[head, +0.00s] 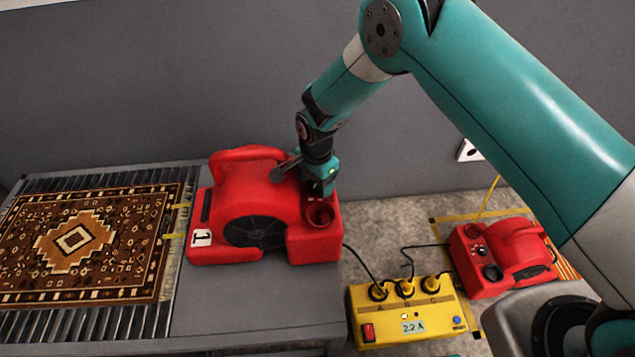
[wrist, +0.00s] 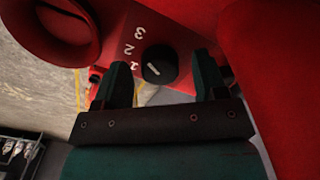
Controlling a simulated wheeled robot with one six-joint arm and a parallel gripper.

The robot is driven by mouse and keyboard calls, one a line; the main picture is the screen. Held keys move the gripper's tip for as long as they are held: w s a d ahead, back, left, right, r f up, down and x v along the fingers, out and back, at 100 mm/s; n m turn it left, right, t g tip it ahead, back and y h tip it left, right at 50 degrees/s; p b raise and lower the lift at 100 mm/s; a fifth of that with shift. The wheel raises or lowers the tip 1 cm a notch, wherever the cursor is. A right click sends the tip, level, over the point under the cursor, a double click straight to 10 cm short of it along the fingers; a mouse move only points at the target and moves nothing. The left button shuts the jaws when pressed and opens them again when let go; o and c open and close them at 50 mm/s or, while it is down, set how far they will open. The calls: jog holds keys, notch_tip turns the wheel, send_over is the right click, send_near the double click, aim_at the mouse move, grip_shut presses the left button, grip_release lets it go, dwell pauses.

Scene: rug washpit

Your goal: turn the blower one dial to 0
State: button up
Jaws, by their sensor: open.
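Blower one (head: 255,215) is a red blower marked "1" on the table, beside the rug. My gripper (head: 320,193) is over its right end, pointing down. In the wrist view my gripper (wrist: 162,66) is open, one finger on each side of a round black dial (wrist: 160,64), with a gap visible at each side. The dial has a short pale pointer mark and sits on a red panel with white numerals beside it. I can read a 3 and a 2; others are partly hidden, and I cannot tell the setting. In the head view my gripper hides the dial.
A patterned rug (head: 75,240) lies on the slatted table at left. A yellow power box (head: 405,312) with outlets A, B, C reads 2.2 A. A second red blower (head: 505,258) stands on the floor at right. A round red socket (head: 320,214) is close to my gripper.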

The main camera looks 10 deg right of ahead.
jog(key=shift+f, duration=0.25)
jog(key=shift+d, duration=0.1)
jog(key=c, duration=0.9)
